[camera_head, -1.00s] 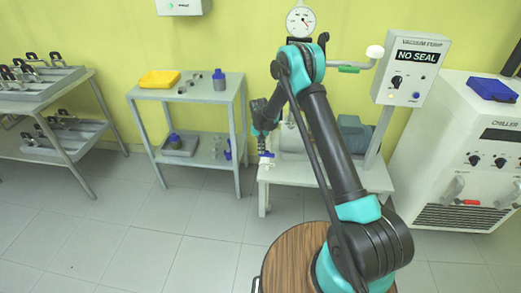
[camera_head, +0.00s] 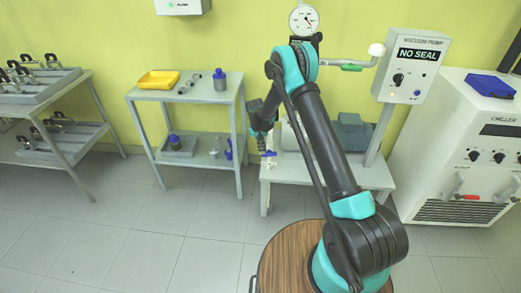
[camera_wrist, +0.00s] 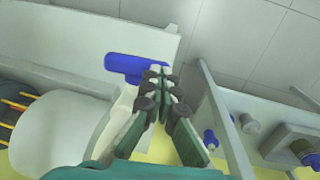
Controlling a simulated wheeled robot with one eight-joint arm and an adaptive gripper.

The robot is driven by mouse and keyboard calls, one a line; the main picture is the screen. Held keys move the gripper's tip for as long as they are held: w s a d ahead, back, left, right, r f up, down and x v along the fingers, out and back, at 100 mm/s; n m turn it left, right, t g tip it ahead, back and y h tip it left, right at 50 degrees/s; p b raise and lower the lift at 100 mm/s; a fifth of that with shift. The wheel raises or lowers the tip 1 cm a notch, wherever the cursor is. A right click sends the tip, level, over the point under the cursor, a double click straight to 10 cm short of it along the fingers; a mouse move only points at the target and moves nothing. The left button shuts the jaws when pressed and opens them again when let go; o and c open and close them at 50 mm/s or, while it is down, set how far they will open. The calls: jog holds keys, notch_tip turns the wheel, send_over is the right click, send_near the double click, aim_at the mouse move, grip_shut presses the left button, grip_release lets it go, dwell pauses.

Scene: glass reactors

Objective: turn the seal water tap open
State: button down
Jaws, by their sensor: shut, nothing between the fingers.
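The seal water tap has a blue lever handle (camera_head: 268,154) at the front left corner of the pump table, on a pale body. In the wrist view the blue handle (camera_wrist: 122,66) lies crosswise at upper middle. My gripper (camera_wrist: 161,72) is shut and empty, with its fingertips at the right end of the handle. They overlap it in the picture; I cannot tell if they touch. In the head view my gripper (camera_head: 263,147) is just above the tap, small and partly blended with the arm. The control box (camera_head: 415,67) reads "NO SEAL".
A pump (camera_head: 352,132) sits on the white table (camera_head: 320,178). A grey cart (camera_head: 213,94) with a yellow tray (camera_head: 158,80) and bottles stands to the left. A chiller (camera_head: 468,150) stands at the right. Floor between cart and table is clear.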

jog(key=f, duration=0.1)
jog(key=a+f, duration=0.1)
jog(key=f, duration=0.1)
jog(key=shift+a+f, duration=0.25)
jog(key=shift+f, duration=0.3)
dwell(1.0)
dwell(0.8)
